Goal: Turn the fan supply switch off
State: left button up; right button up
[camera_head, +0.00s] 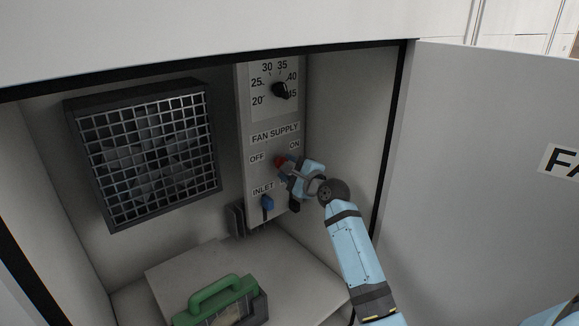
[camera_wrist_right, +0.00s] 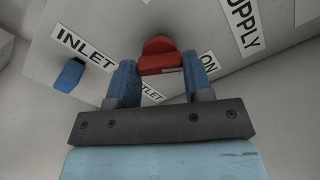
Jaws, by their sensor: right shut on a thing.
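The fan supply switch (camera_head: 280,161) is a red knob on the grey control panel (camera_head: 244,99), below the FAN SUPPLY label and between the OFF and ON labels. My right gripper (camera_head: 284,168) covers much of it in the head view. In the right wrist view the red knob (camera_wrist_right: 160,60) sits between the two blue fingertips of my right gripper (camera_wrist_right: 160,76), with a finger against each side. Its exact pointing direction is hard to tell. The ON label (camera_wrist_right: 208,62) shows beside the right finger; the OFF label is hidden there. My left gripper is not in view.
A black dial (camera_head: 281,90) is above the switch. A blue inlet handle (camera_head: 267,203) sits close below left, also in the wrist view (camera_wrist_right: 69,75). A caged fan (camera_head: 148,157) is left. A green-handled box (camera_head: 220,296) stands below. The open door (camera_head: 490,190) is right.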

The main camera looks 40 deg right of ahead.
jog(key=shift+n+p, duration=1.7)
jog(key=shift+n, duration=5.2)
jog(key=o, duration=0.9)
jog(key=s, duration=0.4)
jog(key=s+b, duration=0.1)
jog(key=s, duration=0.4)
jog(key=s+d+b, duration=0.1)
jog(key=s, duration=0.3)
jog(key=shift+s, duration=0.4)
